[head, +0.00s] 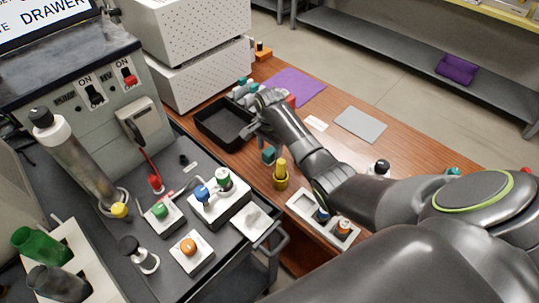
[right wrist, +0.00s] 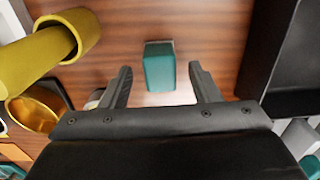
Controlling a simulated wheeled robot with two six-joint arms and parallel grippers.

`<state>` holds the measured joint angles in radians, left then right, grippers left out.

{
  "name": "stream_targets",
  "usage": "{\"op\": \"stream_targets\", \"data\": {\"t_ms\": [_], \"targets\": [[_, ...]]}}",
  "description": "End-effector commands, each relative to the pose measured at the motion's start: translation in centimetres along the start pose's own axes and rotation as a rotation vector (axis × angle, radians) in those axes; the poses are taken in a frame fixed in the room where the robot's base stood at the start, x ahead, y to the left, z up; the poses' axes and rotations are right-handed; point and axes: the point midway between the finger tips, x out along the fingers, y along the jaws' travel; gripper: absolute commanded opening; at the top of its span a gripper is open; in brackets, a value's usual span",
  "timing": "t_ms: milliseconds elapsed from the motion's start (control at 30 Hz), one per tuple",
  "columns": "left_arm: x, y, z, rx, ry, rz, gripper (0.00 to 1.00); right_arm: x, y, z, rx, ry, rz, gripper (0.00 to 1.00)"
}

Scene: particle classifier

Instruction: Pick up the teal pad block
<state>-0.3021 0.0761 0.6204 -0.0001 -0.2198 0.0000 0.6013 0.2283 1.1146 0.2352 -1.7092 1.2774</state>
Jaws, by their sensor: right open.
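The teal pad block (head: 268,155) stands on the wooden table, right of the black tray and behind the yellow holder in the head view. In the right wrist view the teal pad block (right wrist: 159,68) lies ahead, centred between the two fingers, with wood visible on both sides. My right gripper (head: 254,134) is close to the block in the head view. In the wrist view my right gripper (right wrist: 162,84) is open, its fingertips apart on either side of the block's near end. I see no finger touching it. My left gripper is not in view.
The black tray (head: 215,137) is close by, and its wall (right wrist: 256,60) stands right of the fingers in the wrist view. A yellow holder (head: 281,182) stands near the block. A white tray (head: 300,204) with bottles lies in front. A grey pad (head: 360,124) lies farther right.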

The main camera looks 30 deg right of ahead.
Motion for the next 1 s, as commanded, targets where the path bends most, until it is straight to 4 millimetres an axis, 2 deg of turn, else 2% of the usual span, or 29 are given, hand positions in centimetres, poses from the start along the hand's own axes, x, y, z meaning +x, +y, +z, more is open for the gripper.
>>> {"op": "stream_targets", "data": {"t_ms": [100, 200, 467, 833, 1000], "targets": [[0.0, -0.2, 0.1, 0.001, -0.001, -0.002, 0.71, 1.6, 0.1, 0.0, 0.001, 0.0, 0.003, 0.56], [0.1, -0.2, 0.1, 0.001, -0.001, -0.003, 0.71, 2.4, 0.1, 0.0, 0.001, 0.001, 0.002, 0.56], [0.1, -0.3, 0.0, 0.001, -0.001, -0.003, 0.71, 2.6, 0.0, 0.0, 0.0, 0.001, 0.0, 0.56], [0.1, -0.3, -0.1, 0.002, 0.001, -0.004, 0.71, 2.5, 0.0, 0.0, 0.0, 0.001, 0.0, 0.08], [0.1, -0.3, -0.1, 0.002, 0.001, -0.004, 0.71, 2.5, 0.0, 0.0, 0.0, 0.001, 0.0, 0.08]]}}
